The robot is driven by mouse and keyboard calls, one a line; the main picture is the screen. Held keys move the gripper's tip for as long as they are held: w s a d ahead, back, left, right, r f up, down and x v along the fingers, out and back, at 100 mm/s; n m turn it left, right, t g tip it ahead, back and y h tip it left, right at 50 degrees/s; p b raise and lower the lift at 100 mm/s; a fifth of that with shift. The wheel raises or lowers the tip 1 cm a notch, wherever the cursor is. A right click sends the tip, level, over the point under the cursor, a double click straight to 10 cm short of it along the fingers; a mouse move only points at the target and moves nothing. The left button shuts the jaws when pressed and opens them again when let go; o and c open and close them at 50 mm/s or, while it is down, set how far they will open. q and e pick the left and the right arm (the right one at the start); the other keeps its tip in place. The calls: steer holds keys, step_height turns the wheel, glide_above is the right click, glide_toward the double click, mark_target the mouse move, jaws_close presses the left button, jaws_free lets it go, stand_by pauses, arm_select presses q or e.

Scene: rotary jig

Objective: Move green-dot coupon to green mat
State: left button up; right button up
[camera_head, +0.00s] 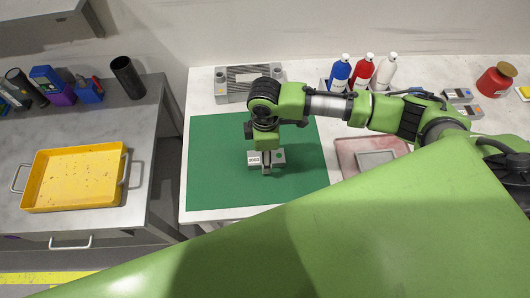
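The green mat (215,180) lies on the white table in the middle of the view. A small grey coupon (279,157) is over the middle of the mat, with a pale label on its left and what looks like a green dot on its right. My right gripper (266,169) points down at the coupon, with a finger in front of its middle. The other finger is hidden, so whether it grips the coupon or only straddles it is unclear. I cannot tell whether the coupon touches the mat. My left gripper is not in view.
A pinkish mat (349,146) with a grey plate (376,158) lies right of the green mat. A grey fixture (222,93) and blue, red and white bottles (361,75) stand behind. A yellow tray (75,178) is on the left bench. My green arm covers the foreground.

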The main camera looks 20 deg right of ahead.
step_height(320, 180, up, 12)
steer(key=b, duration=0.2)
steer(key=shift+r, duration=0.15)
stand_by(0.8)
